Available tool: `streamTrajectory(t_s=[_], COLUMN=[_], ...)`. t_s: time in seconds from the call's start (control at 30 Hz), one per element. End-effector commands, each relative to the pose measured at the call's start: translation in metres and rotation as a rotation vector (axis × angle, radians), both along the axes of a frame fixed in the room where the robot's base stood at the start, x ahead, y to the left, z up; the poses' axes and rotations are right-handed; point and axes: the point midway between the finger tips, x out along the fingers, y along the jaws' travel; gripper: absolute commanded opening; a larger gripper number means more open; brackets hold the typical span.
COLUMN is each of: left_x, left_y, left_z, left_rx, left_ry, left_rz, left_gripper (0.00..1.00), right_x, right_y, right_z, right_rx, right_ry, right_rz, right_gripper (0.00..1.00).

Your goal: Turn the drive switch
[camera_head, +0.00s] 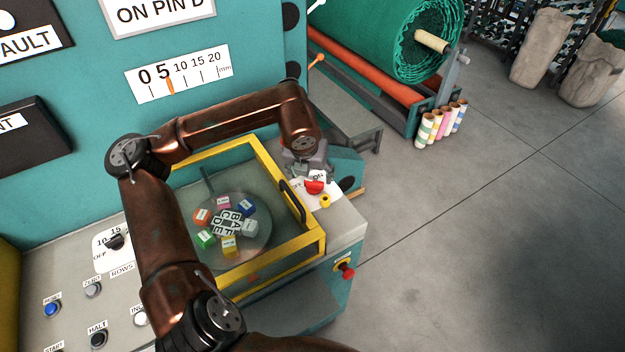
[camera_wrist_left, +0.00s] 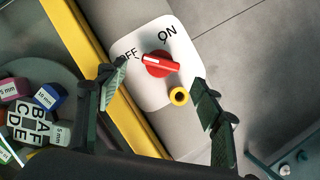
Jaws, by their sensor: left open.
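The drive switch is a red rotary knob (camera_head: 313,187) on a white plate at the right end of the machine's ledge. In the left wrist view the red knob (camera_wrist_left: 160,64) has its white mark toward OFF; ON is printed up and to the right. My left gripper (camera_head: 306,170) is just above and behind the knob in the head view, partly blending with it. In the left wrist view the fingers of this gripper (camera_wrist_left: 157,80) are open, one on each side of the knob, with no contact visible. My right gripper is not in view.
A small yellow part (camera_wrist_left: 178,96) stands close beside the knob. A yellow-framed clear guard (camera_head: 315,243) with a black handle covers a disc of coloured blocks left of the switch. A red button (camera_head: 346,271) sits on the machine's side. Grey floor lies open to the right.

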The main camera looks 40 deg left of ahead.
Motion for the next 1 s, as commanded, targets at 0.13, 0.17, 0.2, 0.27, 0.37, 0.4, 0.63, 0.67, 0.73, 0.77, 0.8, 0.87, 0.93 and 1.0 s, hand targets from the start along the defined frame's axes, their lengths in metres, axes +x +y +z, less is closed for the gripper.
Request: streamTrajectory(t_s=[0.13, 0.17, 0.2, 0.27, 0.37, 0.4, 0.63, 0.67, 0.73, 0.77, 0.8, 0.87, 0.93, 1.0], left_x=[-0.009, -0.011, -0.013, -0.016, -0.019, -0.019, -0.020, -0.020, -0.020, -0.020, -0.020, -0.020, -0.020, -0.020], left_y=[-0.006, -0.007, -0.008, -0.009, -0.011, -0.011, -0.011, -0.011, -0.011, -0.011, -0.011, -0.011, -0.011, -0.011], left_z=[0.028, 0.032, 0.037, 0.044, 0.050, 0.052, 0.053, 0.053, 0.053, 0.053, 0.053, 0.053, 0.053, 0.053], left_rx=[0.001, 0.001, 0.001, 0.000, 0.000, 0.000, -0.001, -0.001, -0.001, -0.001, -0.001, -0.001, -0.001, -0.001], left_ry=[-0.004, -0.003, -0.002, -0.001, 0.001, 0.001, 0.003, 0.002, 0.002, 0.002, 0.002, 0.002, 0.002, 0.002], left_rz=[-0.002, -0.001, -0.001, -0.001, -0.001, -0.001, -0.001, -0.001, -0.001, -0.001, -0.001, -0.001, -0.001, -0.001], left_gripper=[0.61, 0.61, 0.61, 0.61, 0.61, 0.61, 0.61, 0.61, 0.61, 0.61, 0.61, 0.61, 0.61, 0.61], right_x=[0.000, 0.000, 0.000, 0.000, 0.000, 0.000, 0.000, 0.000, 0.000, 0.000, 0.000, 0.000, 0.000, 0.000], right_y=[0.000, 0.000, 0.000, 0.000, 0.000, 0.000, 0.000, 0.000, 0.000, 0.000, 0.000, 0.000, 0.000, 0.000], right_z=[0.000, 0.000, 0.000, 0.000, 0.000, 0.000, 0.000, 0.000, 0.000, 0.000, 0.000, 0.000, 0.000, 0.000], right_rx=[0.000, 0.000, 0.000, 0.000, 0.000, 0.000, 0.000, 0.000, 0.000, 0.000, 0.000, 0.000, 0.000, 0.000], right_ry=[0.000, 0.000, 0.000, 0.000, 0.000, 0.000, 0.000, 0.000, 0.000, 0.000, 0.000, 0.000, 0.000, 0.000], right_rz=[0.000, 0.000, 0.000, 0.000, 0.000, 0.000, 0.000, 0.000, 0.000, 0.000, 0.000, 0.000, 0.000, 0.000], right_gripper=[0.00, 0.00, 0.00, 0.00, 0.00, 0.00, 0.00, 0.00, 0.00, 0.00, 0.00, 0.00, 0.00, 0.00])
